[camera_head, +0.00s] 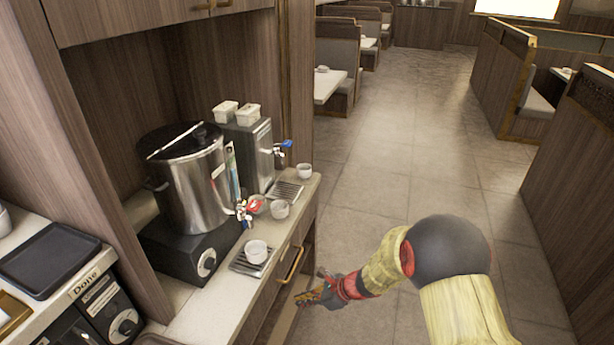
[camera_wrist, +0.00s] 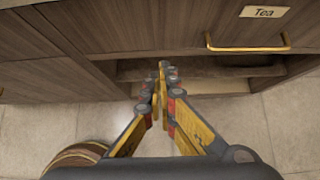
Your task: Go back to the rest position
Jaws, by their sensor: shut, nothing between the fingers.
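My gripper (camera_head: 312,297) is at the end of my arm, in front of the counter and below its top, over the floor side in the head view. In the wrist view my gripper (camera_wrist: 161,68) is shut with its fingertips together and nothing between them. It points at the wooden cabinet front, near an open gap under a drawer labelled "Tea" (camera_wrist: 264,12). I cannot tell whether the fingertips touch the cabinet.
A counter holds a large steel urn (camera_head: 195,185), a smaller steel dispenser (camera_head: 257,150) and several white cups, one on a drip tray (camera_head: 240,266). A gold handle (camera_head: 293,265) sticks out from the cabinet front. The tiled floor (camera_head: 400,150) is clear towards the booths.

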